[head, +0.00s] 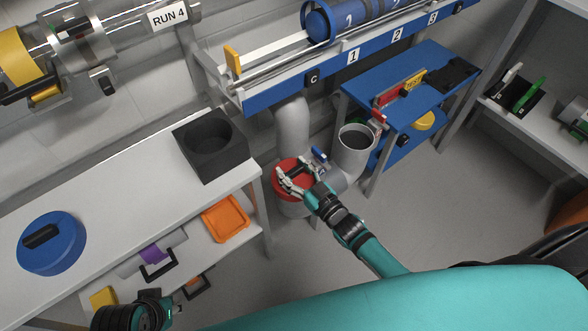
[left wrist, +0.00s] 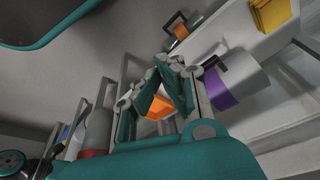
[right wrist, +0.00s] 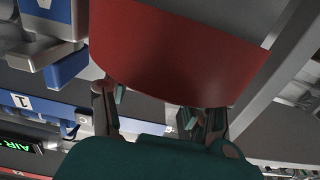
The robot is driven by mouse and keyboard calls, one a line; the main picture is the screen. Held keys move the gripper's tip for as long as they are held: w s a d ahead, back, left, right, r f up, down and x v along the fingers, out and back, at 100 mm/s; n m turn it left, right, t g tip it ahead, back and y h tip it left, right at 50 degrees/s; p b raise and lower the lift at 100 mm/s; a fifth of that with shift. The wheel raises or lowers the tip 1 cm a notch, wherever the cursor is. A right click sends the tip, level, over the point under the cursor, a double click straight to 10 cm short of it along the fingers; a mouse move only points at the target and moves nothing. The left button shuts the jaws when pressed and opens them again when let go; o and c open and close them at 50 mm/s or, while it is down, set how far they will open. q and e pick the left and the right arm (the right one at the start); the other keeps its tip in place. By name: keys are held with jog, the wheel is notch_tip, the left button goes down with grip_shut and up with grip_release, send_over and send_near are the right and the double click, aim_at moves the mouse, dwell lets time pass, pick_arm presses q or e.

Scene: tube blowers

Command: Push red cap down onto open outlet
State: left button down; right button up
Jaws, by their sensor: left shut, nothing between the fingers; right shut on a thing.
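The red cap (head: 285,165) is round and sits at the top of a grey pipe branch (head: 296,209) beside the bench. My right gripper (head: 298,180) is shut on the cap from above, its fingers spread across the cap. In the right wrist view the cap's red wall (right wrist: 180,50) fills the top, with the fingers (right wrist: 160,108) against it. I cannot tell how far the cap is seated on the outlet. A second grey outlet (head: 356,137) to the right is open at the top. My left gripper (left wrist: 172,82) is shut and empty, away from the cap.
A white bench (head: 120,190) at left carries a black block with a round hole (head: 208,170) and a blue lid (head: 50,243). An orange tray (head: 225,220) is on the shelf below. A blue table (head: 430,62) stands behind the pipes. Floor at centre is clear.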

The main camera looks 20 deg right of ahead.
dwell(0.3)
jog(key=shift+f, duration=0.15)
jog(key=shift+f, duration=0.1)
dwell(0.5)
jog(key=o, duration=1.3)
jog(key=shift+s+d+f, duration=0.15)
jog(key=shift+s, duration=0.3)
jog(key=v, duration=1.1)
